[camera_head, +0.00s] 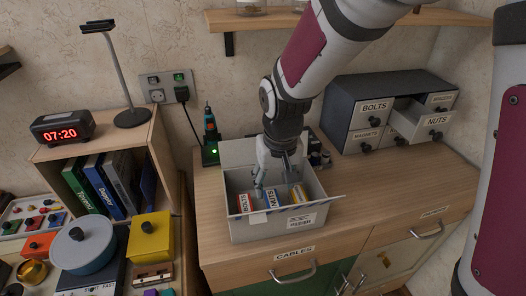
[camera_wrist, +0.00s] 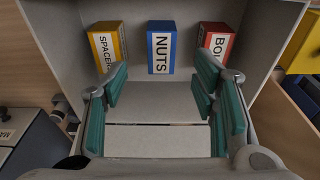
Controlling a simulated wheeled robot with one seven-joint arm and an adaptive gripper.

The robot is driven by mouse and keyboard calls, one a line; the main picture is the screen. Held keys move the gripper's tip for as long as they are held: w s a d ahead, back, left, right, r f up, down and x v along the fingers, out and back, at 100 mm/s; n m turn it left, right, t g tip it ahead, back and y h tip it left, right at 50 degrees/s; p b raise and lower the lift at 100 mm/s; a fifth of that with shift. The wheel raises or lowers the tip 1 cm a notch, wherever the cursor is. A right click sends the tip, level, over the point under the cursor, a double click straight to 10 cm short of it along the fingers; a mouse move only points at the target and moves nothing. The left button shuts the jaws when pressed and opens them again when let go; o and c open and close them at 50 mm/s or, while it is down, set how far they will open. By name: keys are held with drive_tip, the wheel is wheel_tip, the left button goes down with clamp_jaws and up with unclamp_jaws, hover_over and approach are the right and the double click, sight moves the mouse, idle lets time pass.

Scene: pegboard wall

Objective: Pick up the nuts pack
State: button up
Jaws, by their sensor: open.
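The nuts pack (camera_wrist: 160,50) is a blue box with a white NUTS label; in the wrist view it stands at the top middle, between the yellow spacers pack (camera_wrist: 106,45) and the red bolts pack (camera_wrist: 216,46). In the head view the nuts pack (camera_head: 272,197) is in the open grey-white box (camera_head: 262,230) on the cabinet top. My gripper (camera_wrist: 160,82) is open and empty, its teal-padded fingers spread on either side of the line to the nuts pack. In the head view my gripper (camera_head: 272,183) reaches down into the box from above.
The box's raised flaps and walls surround my fingers. A drawer unit (camera_head: 372,112) with a partly open drawer stands behind right. A green-lit charger with a screwdriver (camera_head: 210,140) stands behind left. A small bookcase (camera_head: 155,135) with a lamp is at left. The right cabinet top is mostly clear.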

sight(272, 198)
drive_tip(key=shift+w+a+f+b, duration=0.1)
drive_tip(key=shift+w+f, duration=0.15)
drive_tip(key=shift+f, duration=1.05)
drive_tip(key=shift+w+a+f+b, duration=0.1)
drive_tip(key=shift+w+f+b, duration=0.1)
drive_tip(key=shift+f, duration=1.1)
drive_tip(key=shift+w+f+b, duration=0.1)
drive_tip(key=shift+w+f, duration=0.15)
drive_tip(key=shift+f, duration=1.05)
clamp_jaws()
